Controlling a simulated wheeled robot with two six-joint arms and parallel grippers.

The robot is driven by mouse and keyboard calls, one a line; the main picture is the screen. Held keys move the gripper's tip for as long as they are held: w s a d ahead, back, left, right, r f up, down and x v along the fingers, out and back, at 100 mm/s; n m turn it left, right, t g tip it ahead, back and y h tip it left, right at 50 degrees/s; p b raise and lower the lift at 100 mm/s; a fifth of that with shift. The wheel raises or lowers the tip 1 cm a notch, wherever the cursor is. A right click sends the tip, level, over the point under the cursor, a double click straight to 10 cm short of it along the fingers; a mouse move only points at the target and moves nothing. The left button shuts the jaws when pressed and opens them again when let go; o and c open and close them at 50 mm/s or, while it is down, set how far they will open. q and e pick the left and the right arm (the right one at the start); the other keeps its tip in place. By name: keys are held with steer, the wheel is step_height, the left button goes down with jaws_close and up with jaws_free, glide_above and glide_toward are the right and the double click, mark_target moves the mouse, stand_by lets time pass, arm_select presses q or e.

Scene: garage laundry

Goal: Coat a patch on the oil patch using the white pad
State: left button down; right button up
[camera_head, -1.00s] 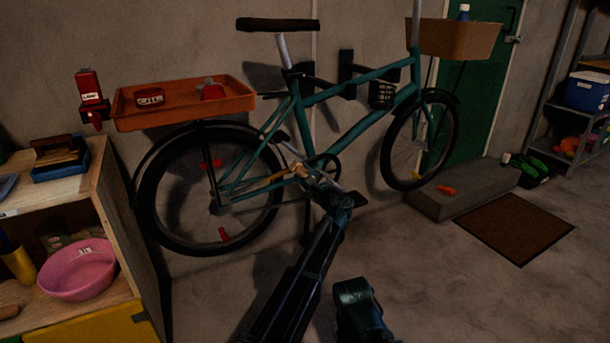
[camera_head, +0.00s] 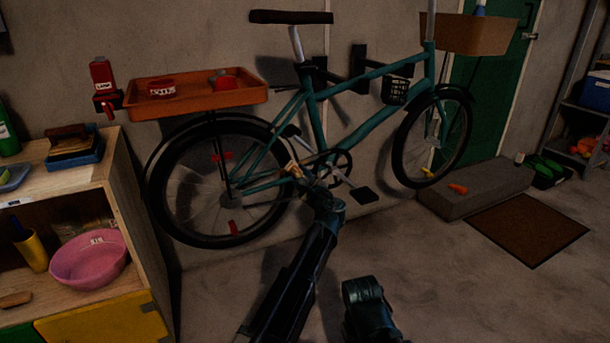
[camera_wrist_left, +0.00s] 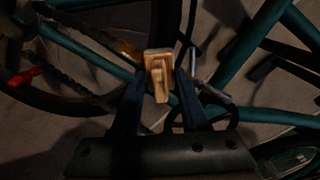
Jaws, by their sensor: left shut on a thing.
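My left gripper (camera_head: 300,177) reaches in front of the bicycle, near its chain and crank. In the left wrist view the gripper (camera_wrist_left: 160,88) is shut on a small tan, wood-coloured block with a raised grip (camera_wrist_left: 159,66). I take this for the pad; its far face is hidden, so I cannot see any white on it. The held block also shows small and pale in the head view (camera_head: 293,168). I cannot make out an oil patch for sure. Whether the block touches the bicycle is unclear. My right gripper is not in view.
The teal bicycle (camera_head: 358,133) stands along the wall. An orange tray (camera_head: 200,105) sits above its rear wheel. A wooden shelf unit (camera_head: 135,215) with a pink bowl (camera_head: 88,262) is at left. A concrete step (camera_head: 465,193) and brown mat (camera_head: 528,228) lie right. The floor between is clear.

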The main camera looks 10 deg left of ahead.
arm_select(q)
steer(key=shift+s+a, duration=0.1)
steer(key=shift+a, duration=0.05)
steer(key=shift+s+a+f+b, duration=0.2)
steer(key=shift+s+a, duration=0.2)
steer(key=shift+a, duration=0.25)
steer(key=shift+s+a+f+b, duration=0.15)
steer(key=shift+s+a, duration=0.25)
steer(key=shift+a, duration=0.25)
steer(key=shift+s+a+f+b, duration=0.15)
steer(key=shift+s+a, duration=0.35)
steer(key=shift+a, duration=0.15)
steer(key=shift+s+a+f+b, duration=0.15)
steer(key=shift+s+a, duration=0.3)
steer(key=shift+a, duration=0.2)
steer(key=shift+s+a+f+b, duration=0.2)
steer(key=shift+s+a, duration=0.3)
steer(key=shift+a, duration=0.1)
steer(key=shift+s+a+f+b, duration=0.15)
steer(key=shift+s+a, duration=0.3)
steer(key=shift+a, duration=0.15)
steer(key=v, duration=0.6)
